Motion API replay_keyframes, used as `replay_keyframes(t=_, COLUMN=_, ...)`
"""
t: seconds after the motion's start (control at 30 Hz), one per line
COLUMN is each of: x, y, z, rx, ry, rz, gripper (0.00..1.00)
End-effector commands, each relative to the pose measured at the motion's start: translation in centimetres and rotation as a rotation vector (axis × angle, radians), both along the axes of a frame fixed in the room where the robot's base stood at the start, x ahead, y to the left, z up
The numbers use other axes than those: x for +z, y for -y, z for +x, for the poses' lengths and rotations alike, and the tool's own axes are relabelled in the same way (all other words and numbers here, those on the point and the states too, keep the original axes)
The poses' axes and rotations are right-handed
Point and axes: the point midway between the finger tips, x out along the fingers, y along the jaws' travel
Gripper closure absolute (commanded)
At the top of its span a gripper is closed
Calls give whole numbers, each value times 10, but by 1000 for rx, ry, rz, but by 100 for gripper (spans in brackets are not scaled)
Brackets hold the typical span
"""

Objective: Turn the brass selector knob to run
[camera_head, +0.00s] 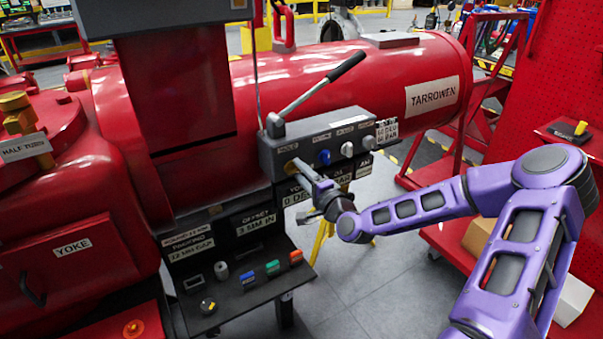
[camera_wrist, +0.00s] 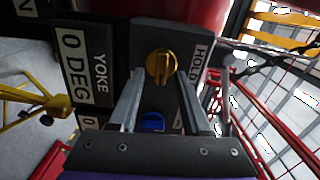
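The brass selector knob (camera_wrist: 163,66) shows in the wrist view on the dark face of the control box, beside a label reading HOLD (camera_wrist: 198,62). Its raised grip bar runs roughly up and down in that picture. My gripper (camera_wrist: 161,76) is open, with one finger on each side of the knob's near edge. I see no clear contact, and cannot tell how deep the fingertips reach. In the head view my gripper (camera_head: 303,174) is at the left end of the control box (camera_head: 300,140) and largely hides the knob.
A blue knob (camera_wrist: 151,121) lies between my fingers' bases in the wrist view. In the head view a white knob (camera_head: 347,149) and another knob stand further right. A lever with a black handle (camera_head: 345,66) rises above the box. A lower panel (camera_head: 245,285) carries coloured buttons.

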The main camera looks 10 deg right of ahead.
Motion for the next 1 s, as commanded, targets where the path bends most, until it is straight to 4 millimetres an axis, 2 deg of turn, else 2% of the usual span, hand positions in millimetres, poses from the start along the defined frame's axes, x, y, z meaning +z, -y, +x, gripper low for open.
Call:
replay_keyframes(t=0.23, x=0, y=1, z=-1, rx=-1, ry=1, rz=-1, gripper=52)
replay_keyframes(t=0.37, x=0, y=4, z=-10, rx=-2, ry=0, rz=0, gripper=52)
replay_keyframes(t=0.47, x=0, y=10, z=-26, rx=-3, ry=-1, rz=0, gripper=52)
replay_keyframes(t=0.8, x=0, y=36, z=-105, rx=-6, ry=-1, rz=0, gripper=52)
replay_keyframes(t=1.0, x=1, y=47, z=-143, rx=-4, ry=-1, rz=2, gripper=52)
